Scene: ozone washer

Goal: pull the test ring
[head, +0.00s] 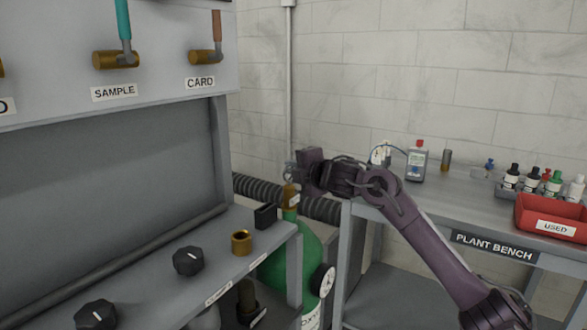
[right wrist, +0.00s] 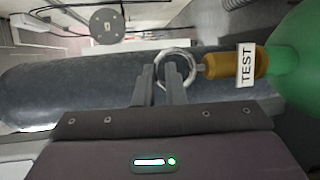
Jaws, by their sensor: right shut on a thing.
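The test ring (right wrist: 190,66) is a bright metal ring on the end of a brass fitting (right wrist: 225,65) marked TEST, in the right wrist view. The fitting sits on top of a green cylinder (right wrist: 295,60). In the head view the fitting (head: 291,198) stands upright on the green cylinder (head: 305,250) beside the grey cabinet. My right gripper (right wrist: 162,72) is shut on the ring, its fingertips at the ring's near side. In the head view my right gripper (head: 294,172) is at the top of the fitting, hiding part of the ring. My left gripper is not in view.
A plant bench (head: 400,200) on the right holds bottles (head: 417,160) and a red USED tray (head: 550,216). The grey cabinet (head: 110,160) with knobs and brass valves stands on the left. A dark corrugated hose (head: 258,190) runs behind the cylinder.

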